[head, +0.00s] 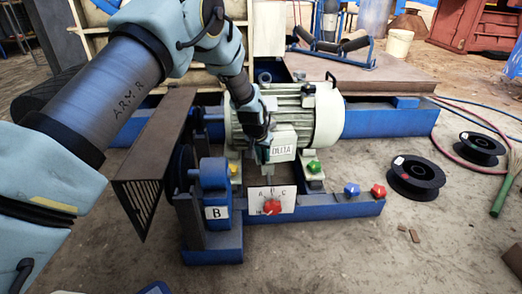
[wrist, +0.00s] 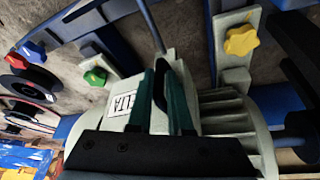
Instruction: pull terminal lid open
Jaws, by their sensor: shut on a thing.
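The motor (head: 318,112) is a pale ribbed cylinder on a blue frame. Its terminal box (head: 284,136) faces the front and bears a white label whose visible letters read "LTA". In the wrist view the labelled terminal lid (wrist: 122,84) lies just left of my fingers. My gripper (head: 264,152) is at the left side of the box, in contact with the lid. In the wrist view the two teal fingers of my gripper (wrist: 165,88) are close around a narrow edge of the lid. The fingers hide the gripped part. The lid looks closed on the box.
A panel with a red knob (head: 271,207) stands below the motor. Green, yellow, blue and red star knobs sit along the frame. A blue block marked B (head: 216,190) and a long brown guard (head: 160,135) stand left. Black spools (head: 416,178) lie on the open floor right.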

